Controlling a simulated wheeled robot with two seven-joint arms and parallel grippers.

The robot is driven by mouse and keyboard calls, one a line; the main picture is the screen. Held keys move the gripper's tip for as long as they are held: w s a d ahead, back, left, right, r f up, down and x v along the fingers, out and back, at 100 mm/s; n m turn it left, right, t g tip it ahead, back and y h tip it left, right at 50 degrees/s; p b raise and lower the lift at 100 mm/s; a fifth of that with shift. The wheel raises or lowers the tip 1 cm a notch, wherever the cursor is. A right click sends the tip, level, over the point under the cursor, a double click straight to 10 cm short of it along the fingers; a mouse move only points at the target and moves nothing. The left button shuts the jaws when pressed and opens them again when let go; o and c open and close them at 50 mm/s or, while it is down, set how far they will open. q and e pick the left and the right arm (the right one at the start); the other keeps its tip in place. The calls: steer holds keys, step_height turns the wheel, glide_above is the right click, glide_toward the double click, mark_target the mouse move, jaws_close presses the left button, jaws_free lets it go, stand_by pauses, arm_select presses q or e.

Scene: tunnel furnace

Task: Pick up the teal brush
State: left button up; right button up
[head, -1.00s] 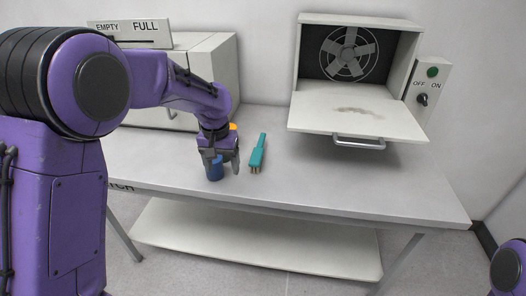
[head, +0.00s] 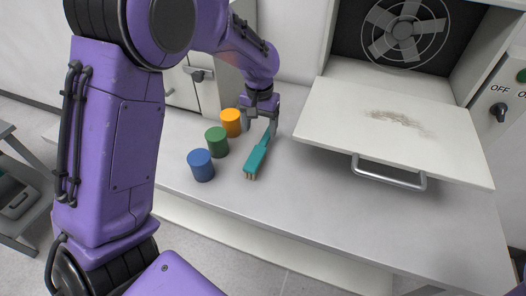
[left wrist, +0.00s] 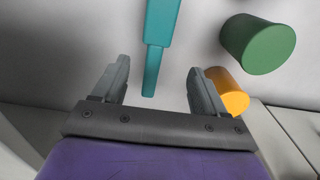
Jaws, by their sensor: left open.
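The teal brush (head: 257,156) lies on the grey-white table, its bristles toward the front edge and its thin handle toward the back. My left gripper (head: 262,122) is open at the handle end of the brush. In the left wrist view, the teal brush (left wrist: 155,45) comes down from the top, and its handle end lies between the two spread fingers of my left gripper (left wrist: 157,85), touching neither that I can see. My right gripper is not in view.
Blue (head: 201,166), green (head: 216,142) and orange (head: 230,122) cylinders stand in a row left of the brush. The orange one (left wrist: 228,92) is close beside a finger. The furnace's lowered door (head: 390,120) with its handle juts out at the right. Front table space is clear.

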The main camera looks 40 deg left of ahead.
mark_target(262, 145)
arm_select(q)
steer(key=shift+s+f, duration=0.7)
steer(key=shift+f, duration=0.2)
steer(key=f, duration=0.4)
steer(key=w+d+f+p, duration=0.1)
steer(key=shift+w+f, duration=0.1)
steer(key=shift+f, duration=0.4)
steer(key=shift+s+a, duration=0.1)
steer(key=shift+s, duration=0.2)
steer(key=shift+c, duration=0.3)
steer(key=c, duration=1.1)
steer(key=shift+w+r, duration=0.15)
steer(key=shift+r, duration=0.4)
steer(key=shift+c, duration=0.2)
steer(key=s+a+r+b, duration=0.2)
steer(key=s+a+r, duration=0.7)
steer(key=r, duration=0.3)
steer(key=shift+s+a, duration=0.3)
steer(key=shift+s, duration=0.4)
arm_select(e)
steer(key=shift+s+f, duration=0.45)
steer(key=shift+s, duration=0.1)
